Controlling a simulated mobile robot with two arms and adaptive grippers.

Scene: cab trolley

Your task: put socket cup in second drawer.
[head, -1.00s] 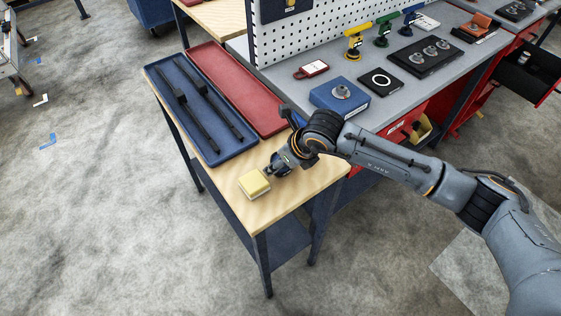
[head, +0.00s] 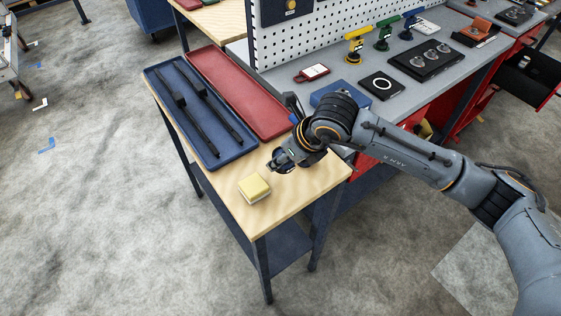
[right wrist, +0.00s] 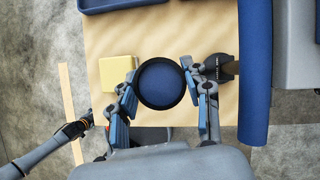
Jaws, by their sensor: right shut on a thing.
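The socket cup (right wrist: 161,83) shows in the right wrist view as a round dark-rimmed cup with a blue inside. My right gripper (right wrist: 161,100) has a finger on each side of it and is shut on it. In the head view my right gripper (head: 280,164) is over the near end of the wooden side table, and the cup cannot be made out clearly there. Red drawer fronts (head: 412,120) sit under the grey bench, partly hidden by my right arm. An arm at the left of the right wrist view appears to be my left, with its gripper (right wrist: 85,122) small and unclear.
A yellow block (head: 254,187) lies on the wooden table (head: 265,217) near my right gripper. A blue tray (head: 158,88) with black tools and a red tray (head: 222,75) lie behind. A blue box (head: 325,97) stands on the bench. A drawer (head: 548,92) stands open at far right.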

